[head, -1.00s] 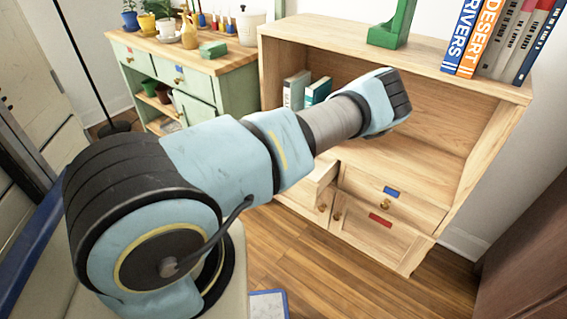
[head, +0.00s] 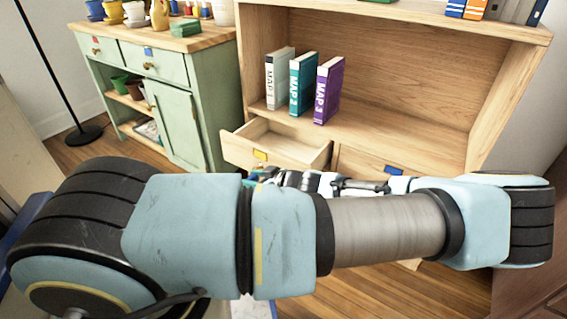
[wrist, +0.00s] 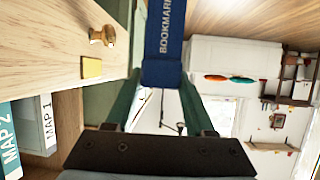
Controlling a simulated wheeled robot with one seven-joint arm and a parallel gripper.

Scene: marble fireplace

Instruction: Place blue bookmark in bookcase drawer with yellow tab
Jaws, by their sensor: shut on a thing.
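The blue bookmark (wrist: 163,62), lettered BOOKMARK, is held between the green fingers of my gripper (wrist: 160,82) in the wrist view. The bookcase drawer (head: 277,140) with the yellow tab (head: 260,155) is pulled open and its visible inside looks empty. Its front, knob (wrist: 103,36) and tab (wrist: 91,68) show at the left of the wrist view, with the bookmark apart from them to the right. In the head view my gripper (head: 258,178) is small, just below the drawer front, mostly hidden behind my arm.
A blue-tabbed drawer (head: 393,171) sits to the right. Three map books (head: 302,85) stand on the shelf above the open drawer. A green cabinet (head: 180,105) with pots on top stands at the left. My arm hides the lower bookcase.

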